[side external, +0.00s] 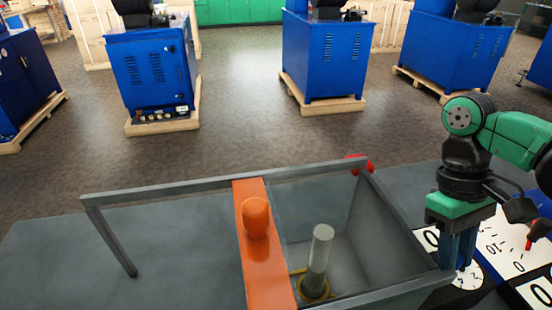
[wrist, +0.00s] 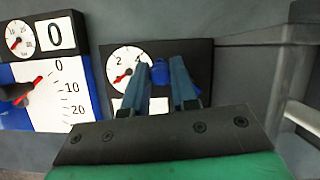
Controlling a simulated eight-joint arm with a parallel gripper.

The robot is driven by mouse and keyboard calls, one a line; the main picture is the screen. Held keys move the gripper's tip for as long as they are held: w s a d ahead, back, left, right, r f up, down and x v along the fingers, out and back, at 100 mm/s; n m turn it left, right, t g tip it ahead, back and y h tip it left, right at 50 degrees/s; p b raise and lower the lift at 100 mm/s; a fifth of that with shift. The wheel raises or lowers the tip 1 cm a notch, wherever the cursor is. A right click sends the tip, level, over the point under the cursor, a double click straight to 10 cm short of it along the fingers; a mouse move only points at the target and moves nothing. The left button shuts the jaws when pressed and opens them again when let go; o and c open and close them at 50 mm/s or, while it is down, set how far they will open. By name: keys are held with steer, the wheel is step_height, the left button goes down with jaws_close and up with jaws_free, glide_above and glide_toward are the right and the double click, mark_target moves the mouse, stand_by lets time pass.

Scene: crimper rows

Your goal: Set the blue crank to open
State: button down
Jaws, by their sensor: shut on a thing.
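The blue crank (wrist: 160,72) shows as a small blue piece between my fingertips in the wrist view, in front of a dark panel (wrist: 197,52) with a round dial. My gripper (wrist: 162,74) is shut on it. The fingers and the crank's own base hide most of it, so its exact angle cannot be told. In the side view my gripper (side external: 460,262) points down at the right, beside the grey-framed bin, and the crank cannot be told apart from the fingers there.
A second panel (wrist: 68,85) with a 0 display, scale and red pointer lies left in the wrist view. In the side view a grey-framed bin (side external: 400,235) holds a grey post (side external: 319,258). An orange slide (side external: 265,270) with a knob crosses the frame. A red part (side external: 358,163) sits at its back corner.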

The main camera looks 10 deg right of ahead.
steer(key=shift+w+d+n+h, duration=0.15)
steer(key=shift+w+n+h, duration=0.15)
steer(key=shift+n, duration=0.55)
steer(key=shift+w+d+n+h, duration=0.1)
steer(key=shift+w+n+h, duration=0.2)
steer(key=shift+n, duration=0.55)
steer(key=c, duration=1)
jaws_free()
steer(key=shift+r, duration=0.1)
steer(key=shift+v, duration=2.7)
steer(key=shift+s+t, duration=0.1)
steer(key=shift+t, duration=0.2)
